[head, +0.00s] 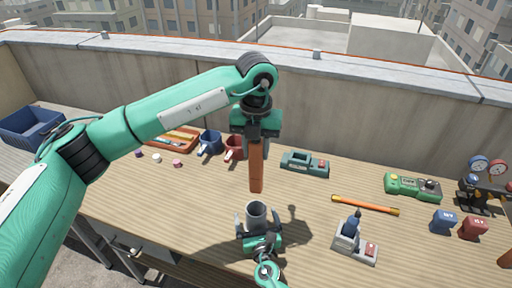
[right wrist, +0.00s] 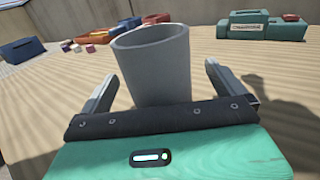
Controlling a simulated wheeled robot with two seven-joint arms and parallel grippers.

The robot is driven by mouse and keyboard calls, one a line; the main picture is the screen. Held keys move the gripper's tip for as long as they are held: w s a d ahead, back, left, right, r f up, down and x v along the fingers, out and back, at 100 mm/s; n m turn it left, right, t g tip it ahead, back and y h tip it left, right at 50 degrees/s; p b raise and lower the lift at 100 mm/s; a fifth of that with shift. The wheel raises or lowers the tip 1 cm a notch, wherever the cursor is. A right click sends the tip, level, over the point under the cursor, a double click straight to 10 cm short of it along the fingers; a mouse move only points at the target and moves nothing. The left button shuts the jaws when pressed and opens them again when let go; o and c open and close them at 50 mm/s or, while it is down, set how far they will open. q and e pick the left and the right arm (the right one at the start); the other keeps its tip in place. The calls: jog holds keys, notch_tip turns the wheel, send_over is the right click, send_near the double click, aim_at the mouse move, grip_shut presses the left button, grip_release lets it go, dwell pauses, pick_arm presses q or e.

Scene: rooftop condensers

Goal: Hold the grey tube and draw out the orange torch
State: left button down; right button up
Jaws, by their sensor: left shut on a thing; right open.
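The grey tube (head: 256,216) stands upright at the front middle of the wooden table, its open mouth up. It fills the middle of the right wrist view (right wrist: 152,65). The orange torch (head: 256,172) hangs upright above the tube, its lower end just over the mouth and seemingly clear of it. My left gripper (head: 256,143) is shut on the torch's upper part. My right gripper (head: 260,232) is open, with its fingers on either side of the tube and gaps showing in the right wrist view (right wrist: 160,90). The inside of the tube is mostly hidden.
Blue (head: 209,142) and red (head: 233,148) holders and an orange tray (head: 175,140) stand behind left. A grey-green box (head: 305,163), an orange rod (head: 365,205), a grey-blue device (head: 352,240) and a green meter (head: 412,187) lie right. A parapet (head: 330,120) bounds the back.

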jog(key=s, duration=0.2)
jog(key=s+d, duration=0.1)
jog(key=s, duration=0.4)
jog(key=shift+s+d+r+p, duration=0.1)
jog(key=shift+s+d+p, duration=0.15)
jog(key=shift+p, duration=0.1)
